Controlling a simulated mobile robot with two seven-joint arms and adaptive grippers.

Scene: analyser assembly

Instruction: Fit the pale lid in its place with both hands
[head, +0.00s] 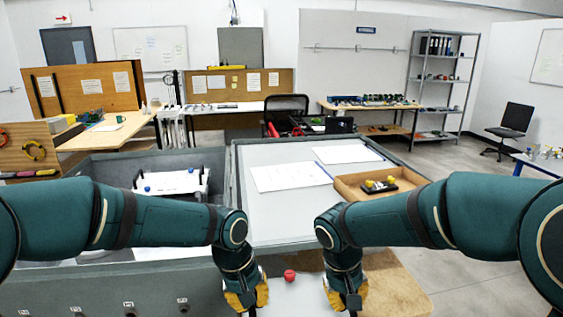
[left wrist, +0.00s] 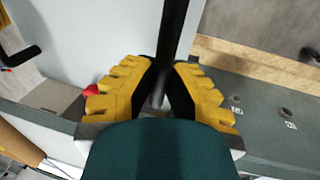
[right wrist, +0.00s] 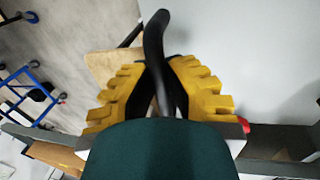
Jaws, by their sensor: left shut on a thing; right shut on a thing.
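The pale lid (head: 300,298) is at the bottom of the head view, low between my two grippers, with a red knob (head: 290,275) above it. My left gripper (head: 246,294) is shut on a black bar handle (left wrist: 176,35) in the left wrist view, with a pale surface (left wrist: 115,45) behind it. My right gripper (head: 345,294) is shut on another black, curved handle (right wrist: 154,40), beside a pale surface (right wrist: 240,55) in the right wrist view. Most of the lid is out of the head view or behind my arms. I cannot tell whether it is seated.
A grey bench holds an open bay with a white tray (head: 190,180) at left. A pale top with papers (head: 290,177) is at right, beside a wooden tray (head: 350,187) containing a black and yellow part (head: 381,185). A tan board (head: 400,285) lies below my right arm.

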